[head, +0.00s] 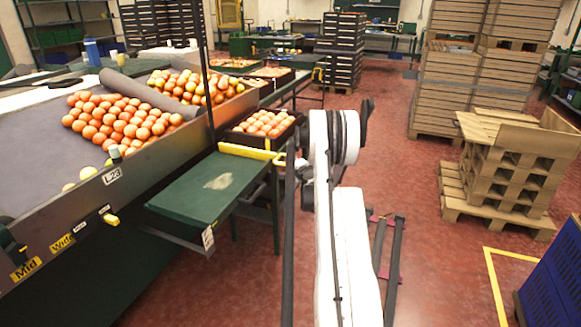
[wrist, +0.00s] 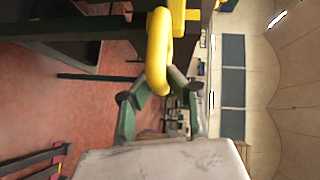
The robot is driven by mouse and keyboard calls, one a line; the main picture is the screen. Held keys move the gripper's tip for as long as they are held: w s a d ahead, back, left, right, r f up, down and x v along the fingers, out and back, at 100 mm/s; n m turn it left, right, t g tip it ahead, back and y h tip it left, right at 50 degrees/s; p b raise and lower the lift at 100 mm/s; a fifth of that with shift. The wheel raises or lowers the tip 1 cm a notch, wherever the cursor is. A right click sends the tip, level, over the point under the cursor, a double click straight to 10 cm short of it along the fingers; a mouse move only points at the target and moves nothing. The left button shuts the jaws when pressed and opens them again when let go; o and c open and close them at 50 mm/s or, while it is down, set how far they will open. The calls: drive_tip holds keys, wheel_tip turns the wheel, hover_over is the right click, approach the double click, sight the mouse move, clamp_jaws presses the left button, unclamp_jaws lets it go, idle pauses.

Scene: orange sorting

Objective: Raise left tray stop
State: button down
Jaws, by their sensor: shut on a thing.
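The tray stop is a yellow bar (head: 246,152) at the far end of the green shelf, just in front of a dark tray of oranges (head: 264,124). A yellow loop handle (head: 280,159) is at its right end. In the wrist view the yellow loop (wrist: 158,62) hangs down large between my fingers. My gripper (wrist: 163,84) is shut on this handle, with its green-padded fingers on either side. In the head view my white arm reaches to the handle and my fingers are mostly hidden.
Oranges (head: 120,120) lie on the grey sorting table at left, with a dark post beside the shelf. Wooden pallets (head: 505,180) stand at right, a blue crate (head: 555,275) at lower right.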

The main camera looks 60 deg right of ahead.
drive_tip(key=shift+r, duration=0.2)
drive_tip(key=c, duration=1.7)
unclamp_jaws()
drive_tip(key=shift+r, duration=0.1)
drive_tip(key=v, duration=1.2)
